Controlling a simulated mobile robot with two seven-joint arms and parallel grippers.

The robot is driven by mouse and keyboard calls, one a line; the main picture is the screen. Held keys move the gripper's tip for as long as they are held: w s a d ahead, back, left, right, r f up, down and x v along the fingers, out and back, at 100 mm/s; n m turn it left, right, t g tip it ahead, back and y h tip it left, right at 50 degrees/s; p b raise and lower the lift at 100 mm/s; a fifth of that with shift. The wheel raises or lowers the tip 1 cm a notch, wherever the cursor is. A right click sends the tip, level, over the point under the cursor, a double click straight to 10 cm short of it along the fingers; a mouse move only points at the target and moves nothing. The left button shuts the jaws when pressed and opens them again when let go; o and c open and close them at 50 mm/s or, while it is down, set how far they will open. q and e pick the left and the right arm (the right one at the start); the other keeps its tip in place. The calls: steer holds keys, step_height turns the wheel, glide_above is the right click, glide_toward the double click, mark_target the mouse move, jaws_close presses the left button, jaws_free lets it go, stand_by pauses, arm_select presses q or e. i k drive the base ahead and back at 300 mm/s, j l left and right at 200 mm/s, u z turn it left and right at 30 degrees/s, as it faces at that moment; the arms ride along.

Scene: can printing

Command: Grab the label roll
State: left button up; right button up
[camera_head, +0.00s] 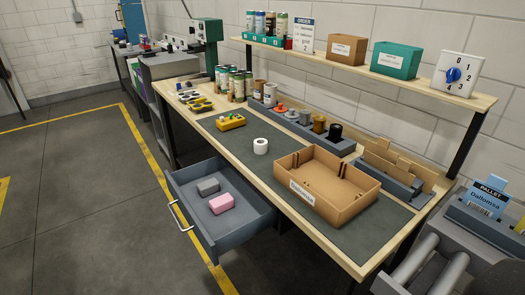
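A white roll with a dark hole in its top, which looks like the label roll (261,146), stands on the dark green mat (236,148) of the workbench. It is left of the open cardboard box and apart from it. Nothing touches or covers it. Neither of my grippers shows in the head view.
An open grey drawer (241,220) juts out below the bench, holding a grey block (208,187) and a pink block (221,203). A cardboard box (335,206), a yellow device (230,122) and a grey rack (308,133) surround the roll. A shelf (345,57) overhangs behind.

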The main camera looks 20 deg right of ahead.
mark_target(260, 145)
steer(key=k, duration=0.55)
steer(key=i+z, duration=0.1)
steer(key=z, duration=1.35)
steer(key=i+j, duration=0.15)
steer(key=j, duration=0.35)
steer(key=i+j, duration=0.15)
steer(key=j, duration=0.35)
steer(key=i+j, duration=0.15)
steer(key=j, duration=0.35)
steer(key=i+j, duration=0.15)
steer(key=j, duration=0.3)
steer(key=i+j, duration=0.15)
steer(key=j, duration=0.35)
steer(key=i+j, duration=0.15)
steer(key=j, duration=0.35)
steer(key=i+j, duration=0.15)
steer(key=j, duration=0.35)
steer(key=i+j, duration=0.15)
steer(key=j, duration=0.35)
